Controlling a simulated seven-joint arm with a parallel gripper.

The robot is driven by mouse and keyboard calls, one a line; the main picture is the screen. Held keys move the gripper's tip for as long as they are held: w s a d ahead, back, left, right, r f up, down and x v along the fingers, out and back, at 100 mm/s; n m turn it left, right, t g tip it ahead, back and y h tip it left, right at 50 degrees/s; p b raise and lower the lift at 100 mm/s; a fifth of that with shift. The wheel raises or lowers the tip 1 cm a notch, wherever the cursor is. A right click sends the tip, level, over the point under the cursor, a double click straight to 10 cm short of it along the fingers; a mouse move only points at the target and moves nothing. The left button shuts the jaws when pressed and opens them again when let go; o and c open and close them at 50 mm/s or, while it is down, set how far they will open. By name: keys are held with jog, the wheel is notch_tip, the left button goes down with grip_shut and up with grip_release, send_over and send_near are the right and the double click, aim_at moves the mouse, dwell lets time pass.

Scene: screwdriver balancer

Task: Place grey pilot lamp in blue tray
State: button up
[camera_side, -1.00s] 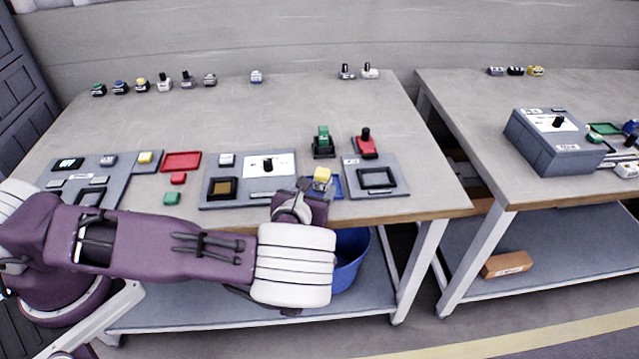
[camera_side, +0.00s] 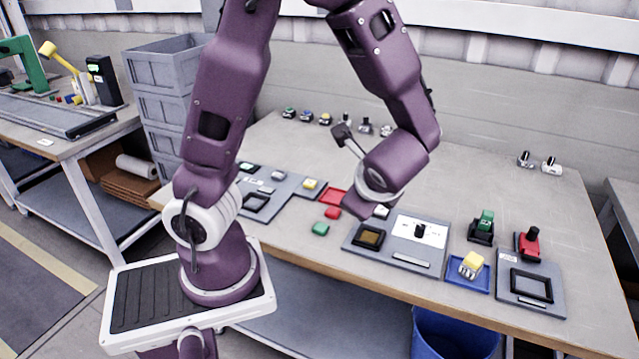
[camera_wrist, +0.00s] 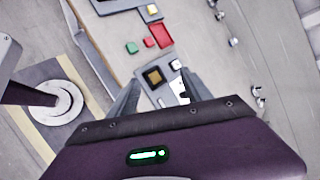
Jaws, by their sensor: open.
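The blue tray (camera_side: 484,287) lies on the bench right of the middle panel in the side view. A block with a yellow top (camera_side: 472,263) sits in it. A small grey piece, probably the grey pilot lamp (camera_side: 386,131), stands at the right of the visible back row, beside my arm. It seems to be the small piece (camera_wrist: 221,15) at the top of the wrist view. My gripper (camera_wrist: 160,78) is open and empty above the middle panel, its two fingers apart. In the side view its fingers are hidden or unclear. The tray is not seen in the wrist view.
The middle panel (camera_side: 366,252) has an amber window and a black knob. A red tray (camera_side: 334,196), a red block (camera_side: 332,213) and a green block (camera_side: 320,229) lie left of it. Green (camera_side: 481,228) and red (camera_side: 528,243) upright parts stand right. The back-centre bench is mostly clear.

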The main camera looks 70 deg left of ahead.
jog(key=s+d+r+n+t+h, duration=0.2)
jog(key=s+d+r+n+h, duration=0.6)
jog(key=s+d+r+n, duration=0.1)
jog(key=s+r+n, duration=0.1)
jog(key=s+n, duration=0.1)
jog(key=s, duration=0.1)
jog(key=shift+s+r+h, duration=0.3)
jog(key=shift+r, duration=0.1)
dwell(0.3)
